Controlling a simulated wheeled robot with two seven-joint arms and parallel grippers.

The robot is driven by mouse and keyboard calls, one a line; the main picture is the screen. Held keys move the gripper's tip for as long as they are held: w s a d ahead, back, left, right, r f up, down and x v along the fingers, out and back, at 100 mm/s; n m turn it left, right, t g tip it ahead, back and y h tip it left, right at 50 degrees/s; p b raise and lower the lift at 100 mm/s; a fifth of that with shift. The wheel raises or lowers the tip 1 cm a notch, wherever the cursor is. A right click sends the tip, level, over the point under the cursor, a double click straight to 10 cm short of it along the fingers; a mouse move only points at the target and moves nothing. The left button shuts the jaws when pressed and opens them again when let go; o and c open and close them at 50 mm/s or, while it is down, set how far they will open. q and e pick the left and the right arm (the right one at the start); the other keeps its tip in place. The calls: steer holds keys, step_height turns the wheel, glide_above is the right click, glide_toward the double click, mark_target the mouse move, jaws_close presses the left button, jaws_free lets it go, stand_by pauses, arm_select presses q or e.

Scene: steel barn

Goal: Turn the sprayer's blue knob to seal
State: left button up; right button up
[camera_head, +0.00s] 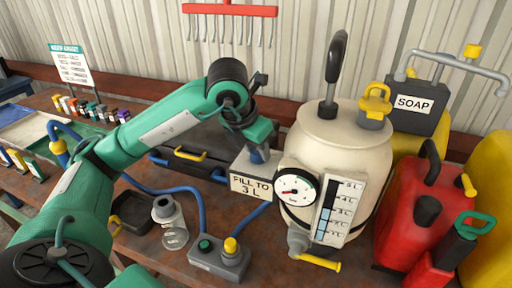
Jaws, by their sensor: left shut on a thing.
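The sprayer is a cream tank (345,140) with a black pump handle (335,72), a round gauge (297,190) and a litre scale on its front. Left of it is a grey box with a "FILL TO 3 L" sign (252,187). My green left arm comes in from the left. My right gripper is not in view.
A red canister (420,215) and a black SOAP container (415,105) stand right of the tank. A control box (220,262) with green and yellow buttons, a clear jar (173,230) and a blue hose (190,192) lie in front. A dark case (195,145) is behind my arm.

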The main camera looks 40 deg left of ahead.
arm_select(q)
steer(key=o, duration=1)
steer(key=shift+r, duration=0.15)
steer(key=v, duration=1.3)
steer(key=shift+s+r, duration=0.15)
steer(key=shift+r, duration=0.1)
